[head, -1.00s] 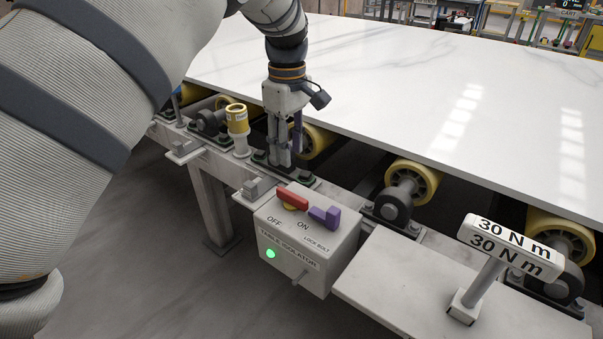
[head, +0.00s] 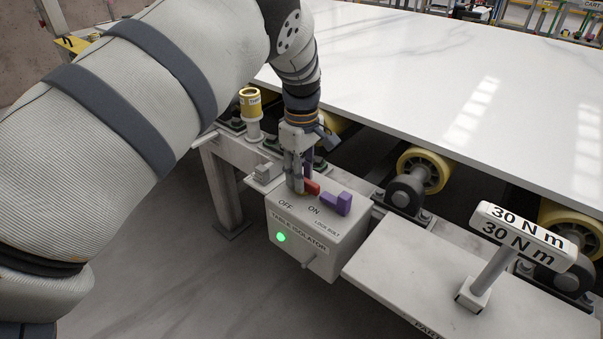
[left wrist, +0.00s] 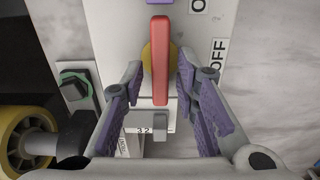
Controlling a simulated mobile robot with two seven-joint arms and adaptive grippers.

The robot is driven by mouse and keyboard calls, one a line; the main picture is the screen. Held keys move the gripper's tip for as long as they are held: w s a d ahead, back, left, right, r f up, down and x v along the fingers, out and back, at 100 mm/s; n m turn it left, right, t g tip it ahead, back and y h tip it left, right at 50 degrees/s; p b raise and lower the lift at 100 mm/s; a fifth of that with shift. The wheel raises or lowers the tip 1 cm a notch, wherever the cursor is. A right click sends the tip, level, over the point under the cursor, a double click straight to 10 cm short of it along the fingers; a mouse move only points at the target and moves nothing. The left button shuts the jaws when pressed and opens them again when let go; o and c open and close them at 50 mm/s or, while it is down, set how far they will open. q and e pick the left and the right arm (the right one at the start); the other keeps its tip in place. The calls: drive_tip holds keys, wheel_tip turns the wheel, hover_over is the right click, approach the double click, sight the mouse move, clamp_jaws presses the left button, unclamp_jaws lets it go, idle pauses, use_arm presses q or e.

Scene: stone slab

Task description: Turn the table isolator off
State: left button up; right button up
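The table isolator (head: 318,243) is a pale box on the side rail, with OFF and ON labels on top and a lit green lamp (head: 281,238) on its front. Its red handle (head: 312,187) lies on the top, partly hidden by my left gripper in the head view. In the left wrist view the handle (left wrist: 160,62) runs lengthwise over a yellow hub, between the finger pads. My left gripper (head: 297,190) points down at the handle. Its fingers (left wrist: 160,105) are open, with gaps on both sides. A purple lock bolt (head: 337,204) sits beside the handle. My right gripper is not in view.
A large white slab (head: 420,80) lies on yellow rollers (head: 422,170) behind the isolator. A yellow-capped post (head: 251,105) stands on the rail to the left. A "30 N m" tool (head: 520,235) stands on the pale shelf to the right.

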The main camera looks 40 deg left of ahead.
use_arm(q)
clamp_jaws()
drive_tip(key=m, duration=0.4)
drive_tip(key=shift+w, duration=0.15)
drive_tip(key=m, duration=0.4)
drive_tip(key=shift+d+m+p, duration=0.1)
drive_tip(key=shift+m+p, duration=0.2)
drive_tip(key=shift+p, duration=0.1)
drive_tip(key=m, duration=0.4)
drive_tip(key=shift+w+d, duration=0.1)
drive_tip(key=shift+d+m, duration=0.15)
drive_tip(key=shift+m, duration=2.35)
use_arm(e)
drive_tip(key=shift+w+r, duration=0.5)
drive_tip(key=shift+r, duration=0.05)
use_arm(q)
drive_tip(key=shift+m, duration=0.3)
